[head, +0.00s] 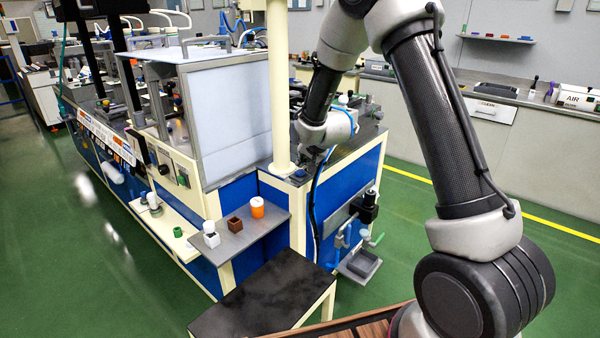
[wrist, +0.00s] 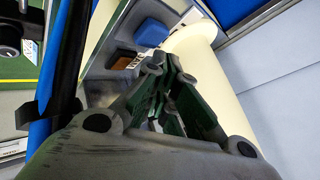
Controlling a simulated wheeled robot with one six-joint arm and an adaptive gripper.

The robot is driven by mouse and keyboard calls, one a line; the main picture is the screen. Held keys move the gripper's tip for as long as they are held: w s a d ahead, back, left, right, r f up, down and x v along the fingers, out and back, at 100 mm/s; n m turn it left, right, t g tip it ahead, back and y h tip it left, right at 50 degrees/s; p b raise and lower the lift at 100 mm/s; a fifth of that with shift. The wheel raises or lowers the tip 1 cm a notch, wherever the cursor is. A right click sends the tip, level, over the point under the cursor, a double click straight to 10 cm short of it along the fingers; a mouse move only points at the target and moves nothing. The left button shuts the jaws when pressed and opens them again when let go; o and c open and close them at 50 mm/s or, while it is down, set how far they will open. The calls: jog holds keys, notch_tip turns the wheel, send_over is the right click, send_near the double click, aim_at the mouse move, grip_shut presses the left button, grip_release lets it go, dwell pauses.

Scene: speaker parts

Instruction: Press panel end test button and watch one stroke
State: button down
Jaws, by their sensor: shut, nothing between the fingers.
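My gripper (wrist: 172,60) is shut and empty in the wrist view, its dark fingertips together. A blue raised button-like piece (wrist: 152,32) lies just beyond the fingertips, beside the cream post (wrist: 205,55). A brown block-like piece (wrist: 119,58) is to its left, next to a small label too small to read. The fingertips look close to the blue piece, but I cannot tell whether they touch it. In the head view a small dark blue piece (head: 300,173) shows at the foot of the cream post (head: 279,80); my wrist largely hides the fingers there.
A pale panelled enclosure (head: 228,105) stands left of the post. A grey shelf (head: 245,232) holds a white, a brown and an orange part. A black-topped table (head: 262,295) stands in front. A black device (head: 365,205) juts from the blue end wall. Green floor is open at left.

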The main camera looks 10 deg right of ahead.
jog(key=shift+r, duration=2.5)
jog(key=s+d+f+n+g+h, duration=0.1)
jog(key=s+d+f+n+g, duration=0.15)
jog(key=s, duration=0.45)
jog(key=s+d+f+n+g, duration=0.1)
jog(key=s+n+g, duration=0.15)
jog(key=s, duration=0.45)
jog(key=s+d+r, duration=0.3)
jog(key=s+r, duration=0.3)
jog(key=s, duration=0.4)
jog(key=s+d+r+n, duration=0.1)
jog(key=s+d+r, duration=0.3)
jog(key=s, duration=0.6)
jog(key=s+d+r+h, duration=0.1)
jog(key=s+d+r, duration=0.2)
jog(key=s+r, duration=0.5)
jog(key=shift+s+d+r+n, duration=0.2)
jog(key=shift+s+r+n, duration=0.15)
jog(key=shift+s, duration=0.75)
